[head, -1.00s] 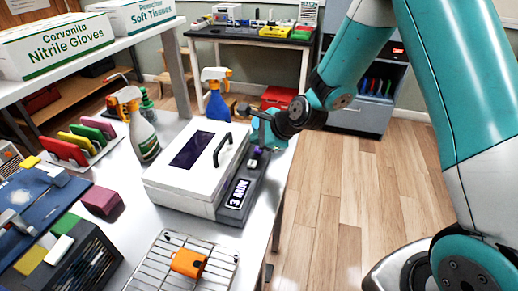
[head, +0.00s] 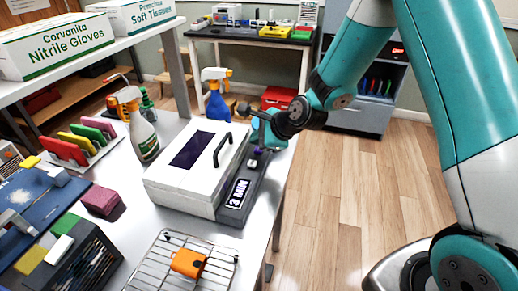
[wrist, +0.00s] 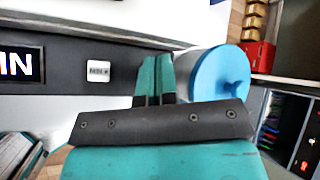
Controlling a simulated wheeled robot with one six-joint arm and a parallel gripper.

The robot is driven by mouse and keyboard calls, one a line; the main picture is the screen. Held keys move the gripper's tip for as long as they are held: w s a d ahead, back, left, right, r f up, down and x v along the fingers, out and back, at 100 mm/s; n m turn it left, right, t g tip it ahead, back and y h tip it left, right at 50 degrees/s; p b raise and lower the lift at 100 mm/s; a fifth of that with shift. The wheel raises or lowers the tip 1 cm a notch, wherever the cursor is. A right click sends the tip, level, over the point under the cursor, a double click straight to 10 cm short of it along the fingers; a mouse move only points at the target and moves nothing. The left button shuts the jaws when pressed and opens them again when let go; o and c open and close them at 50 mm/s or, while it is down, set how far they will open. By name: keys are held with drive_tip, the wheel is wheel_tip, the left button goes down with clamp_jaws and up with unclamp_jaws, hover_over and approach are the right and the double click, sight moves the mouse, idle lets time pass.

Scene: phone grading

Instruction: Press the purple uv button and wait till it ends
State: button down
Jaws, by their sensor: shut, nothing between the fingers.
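The white UV box (head: 170,178) stands on the white table with its lid down, a dark window on top and a black handle. Its grey side panel (head: 232,213) carries a lit display (head: 238,193) reading 3 MIN and a pale button (head: 252,163), also visible in the wrist view (wrist: 98,72). The purple button (head: 260,149) shows only as a small patch at the far end of the panel, by my fingertips. My gripper (wrist: 155,72) is shut and empty, pointing down at the panel's far end. In the wrist view its fingers hide the purple button; I cannot tell whether they touch it.
A blue spray bottle (head: 217,104) stands just behind the box, near my gripper. A white spray bottle (head: 143,135) stands to its left. A wire rack (head: 150,272) with an orange phone-like item (head: 188,263) lies in front. Open floor (head: 345,200) is on the right.

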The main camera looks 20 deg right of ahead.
sight(258, 150)
idle(0.3)
drive_tip(key=shift+f, duration=0.4)
drive_tip(key=shift+f+b, duration=0.4)
drive_tip(key=shift+f, duration=0.05)
idle(0.6)
drive_tip(key=shift+r, duration=0.1)
drive_tip(key=shift+r+p, duration=0.8)
drive_tip(key=shift+p, duration=0.1)
wheel_tip(258, 150, up, 5)
drive_tip(key=p, duration=0.4)
idle(0.6)
